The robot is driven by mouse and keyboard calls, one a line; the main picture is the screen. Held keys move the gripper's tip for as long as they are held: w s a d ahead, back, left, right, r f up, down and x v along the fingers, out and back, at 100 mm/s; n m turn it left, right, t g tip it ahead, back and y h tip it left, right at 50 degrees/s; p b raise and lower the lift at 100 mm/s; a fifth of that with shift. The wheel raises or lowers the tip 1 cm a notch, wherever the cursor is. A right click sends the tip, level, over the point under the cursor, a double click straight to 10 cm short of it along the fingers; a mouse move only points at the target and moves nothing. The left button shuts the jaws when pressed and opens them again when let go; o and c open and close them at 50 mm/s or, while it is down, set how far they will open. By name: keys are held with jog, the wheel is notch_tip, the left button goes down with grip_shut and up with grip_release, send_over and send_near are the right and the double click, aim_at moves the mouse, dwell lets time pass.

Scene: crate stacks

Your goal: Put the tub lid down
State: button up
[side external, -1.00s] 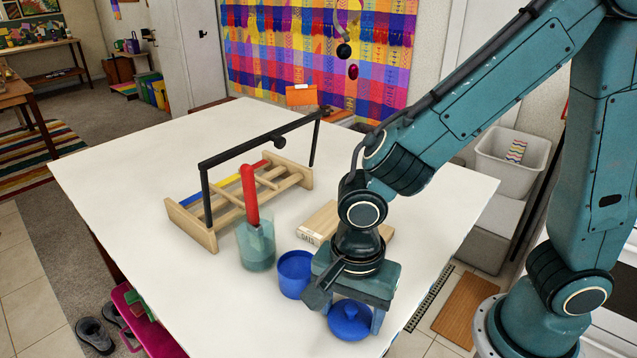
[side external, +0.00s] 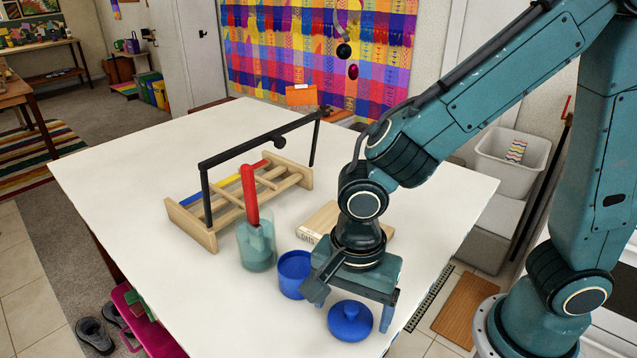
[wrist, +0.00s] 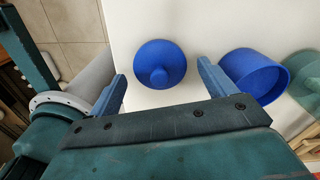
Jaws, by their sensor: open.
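The blue tub lid (side external: 350,322) lies flat on the white table with its round knob up, near the front edge. It also shows in the wrist view (wrist: 160,65). The open blue tub (side external: 293,272) stands upright to its left; the wrist view shows the tub (wrist: 252,78) on the right. My gripper (side external: 355,308) is open and empty, its fingers pointing down above and just behind the lid. In the wrist view my gripper (wrist: 162,88) has its fingers spread wide, with the lid beyond them and clear of both.
A glass jar (side external: 257,250) holding a red-handled tool stands left of the tub. A wooden rack (side external: 192,232) with a black bar is behind it. A wooden block (side external: 318,222) lies behind my gripper. The table's left side (side external: 120,190) is clear.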

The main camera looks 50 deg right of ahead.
aim_at(353, 307)
notch_tip(353, 307, up, 11)
dwell(0.5)
jog(key=shift+f, duration=0.1)
jog(key=shift+d, duration=0.1)
dwell(0.4)
jog(key=s+d+r+n+t, duration=0.2)
jog(key=d+n, duration=0.5)
jog(key=d, duration=0.1)
jog(key=s+d+r+n+t, duration=0.2)
jog(key=s+d+n+t, duration=0.1)
jog(key=d+n, duration=0.5)
jog(key=shift+s+d+r+t, duration=0.3)
jog(key=shift+d+r, duration=0.1)
jog(key=shift+d, duration=0.25)
